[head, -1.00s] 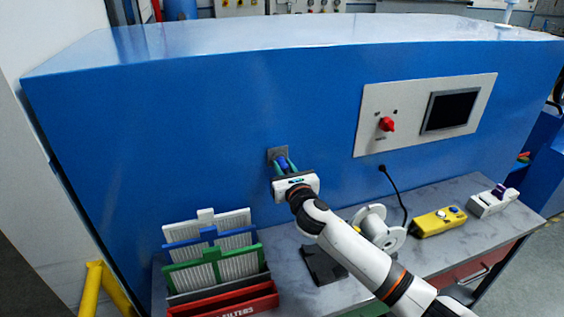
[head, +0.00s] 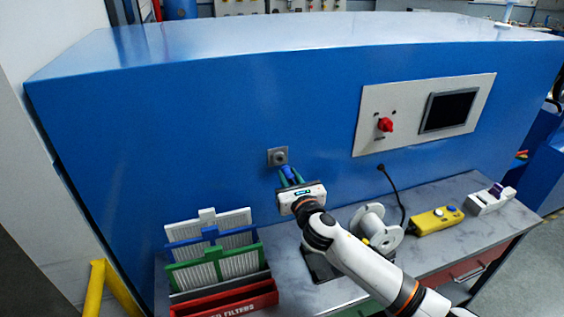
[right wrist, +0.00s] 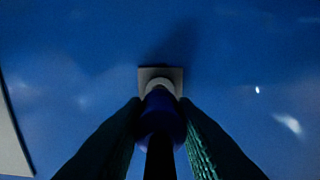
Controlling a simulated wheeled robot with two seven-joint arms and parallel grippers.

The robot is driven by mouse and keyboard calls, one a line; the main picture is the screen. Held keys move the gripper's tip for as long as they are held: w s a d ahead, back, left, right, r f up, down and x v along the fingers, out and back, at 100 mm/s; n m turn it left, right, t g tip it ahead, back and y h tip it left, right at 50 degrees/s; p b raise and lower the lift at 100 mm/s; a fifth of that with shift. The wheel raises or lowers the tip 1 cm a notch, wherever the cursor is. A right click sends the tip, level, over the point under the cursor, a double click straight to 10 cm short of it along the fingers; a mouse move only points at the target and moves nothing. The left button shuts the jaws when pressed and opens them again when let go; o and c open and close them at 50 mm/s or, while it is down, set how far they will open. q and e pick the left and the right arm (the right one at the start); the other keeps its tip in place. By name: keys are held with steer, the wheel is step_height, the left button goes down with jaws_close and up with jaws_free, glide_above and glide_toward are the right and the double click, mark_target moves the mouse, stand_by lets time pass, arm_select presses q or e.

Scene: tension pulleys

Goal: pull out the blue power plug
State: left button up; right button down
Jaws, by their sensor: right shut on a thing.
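The blue power plug (head: 289,174) is between the green fingers of my right gripper (head: 290,178), which is shut on it. The plug is just in front of and below the grey square wall socket (head: 278,156) in the head view. The socket's round face shows bare there, so the plug looks apart from it. In the right wrist view the dark blue plug (right wrist: 160,118) lies between the fingers, lined up with the socket plate (right wrist: 174,76) and hiding part of it. My left gripper is not in view.
A panel with a red knob (head: 385,124) and a screen is to the right. The blue wall around the socket is clear.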

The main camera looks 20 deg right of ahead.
steer(key=shift+s, duration=0.6)
